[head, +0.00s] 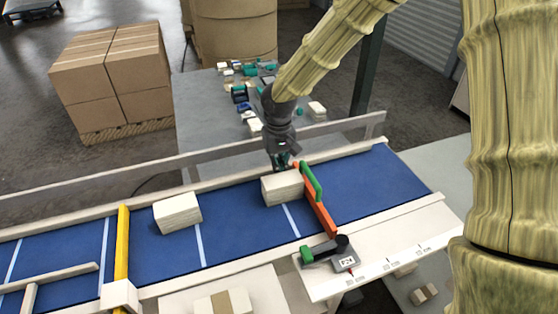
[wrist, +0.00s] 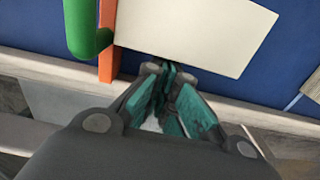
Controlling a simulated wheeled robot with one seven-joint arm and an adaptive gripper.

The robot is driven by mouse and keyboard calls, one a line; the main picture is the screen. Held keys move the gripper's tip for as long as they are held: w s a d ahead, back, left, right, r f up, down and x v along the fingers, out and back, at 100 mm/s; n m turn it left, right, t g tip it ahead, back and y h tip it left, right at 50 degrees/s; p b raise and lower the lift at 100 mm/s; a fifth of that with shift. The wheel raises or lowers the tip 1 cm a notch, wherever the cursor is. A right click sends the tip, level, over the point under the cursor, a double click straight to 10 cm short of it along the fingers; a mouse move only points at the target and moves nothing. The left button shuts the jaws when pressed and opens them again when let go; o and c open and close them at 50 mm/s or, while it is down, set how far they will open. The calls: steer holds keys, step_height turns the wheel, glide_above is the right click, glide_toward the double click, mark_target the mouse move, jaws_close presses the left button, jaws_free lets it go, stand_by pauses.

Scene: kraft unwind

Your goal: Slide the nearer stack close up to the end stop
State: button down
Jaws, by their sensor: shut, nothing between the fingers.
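Two pale stacks rest on the blue belt (head: 236,224). One stack (head: 283,188) is beside the end stop, an orange bar (head: 319,207) with a green handle (head: 311,181). The other stack (head: 177,213) sits farther left, well apart from it. My gripper (head: 281,166) is shut and empty, at the far side of the stack by the stop. In the wrist view, the closed fingertips (wrist: 167,70) are at that stack's edge (wrist: 195,30); I cannot tell if they touch. The orange bar (wrist: 109,45) is at the stack's left edge, with little or no gap showing.
A yellow bar (head: 122,245) crosses the belt at left. Pale rails line the belt, with a clear guard (head: 110,175) along the far side. A small device (head: 343,262) sits on the near ledge. Behind, a grey table (head: 200,110) holds small items. Bare belt lies between the stacks.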

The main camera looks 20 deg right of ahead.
steer(key=shift+w+f, duration=0.35)
steer(key=shift+w, duration=0.05)
steer(key=shift+s+r, duration=0.2)
steer(key=shift+s, duration=0.1)
steer(key=shift+s+f, duration=0.1)
steer(key=shift+s, duration=0.7)
steer(key=shift+w, duration=0.15)
